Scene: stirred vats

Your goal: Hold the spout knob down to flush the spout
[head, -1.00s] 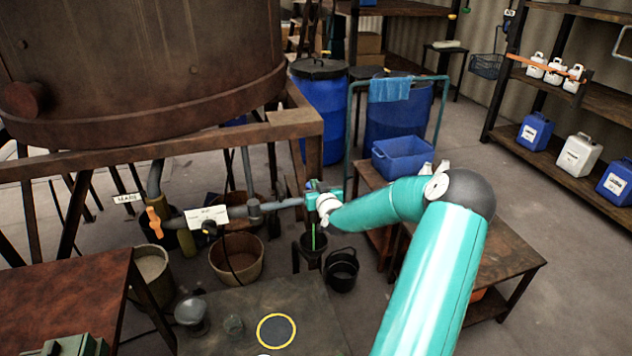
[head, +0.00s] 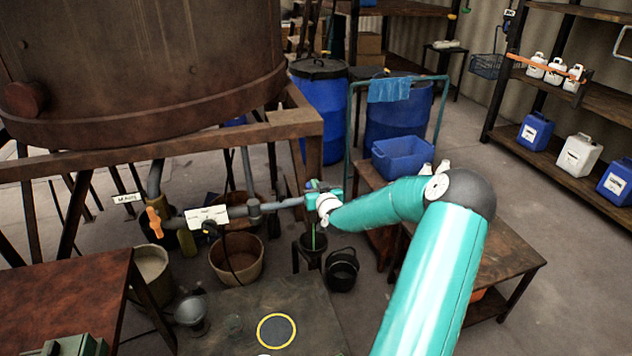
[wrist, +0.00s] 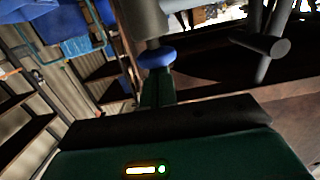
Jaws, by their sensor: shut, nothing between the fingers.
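The spout is at the right end of a grey pipe (head: 285,202) below the big rusty vat, partly hidden by my gripper. The blue spout knob (wrist: 157,57) shows in the wrist view against a grey cylindrical body (wrist: 143,20). My gripper (wrist: 154,78) is shut and empty, its green fingertips at the knob and seemingly touching it. How far the knob is pressed in cannot be told. In the head view my gripper (head: 312,190) is at the pipe end. A thin green streak (head: 313,238) hangs below it, over a dark container; I cannot tell if it is liquid.
A black bucket (head: 341,270) stands on the floor right of the spout. An orange-handled valve (head: 155,222) and white label (head: 207,216) sit along the pipe. A wooden table (head: 495,260) with a blue crate (head: 404,158) stands under and behind my arm.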

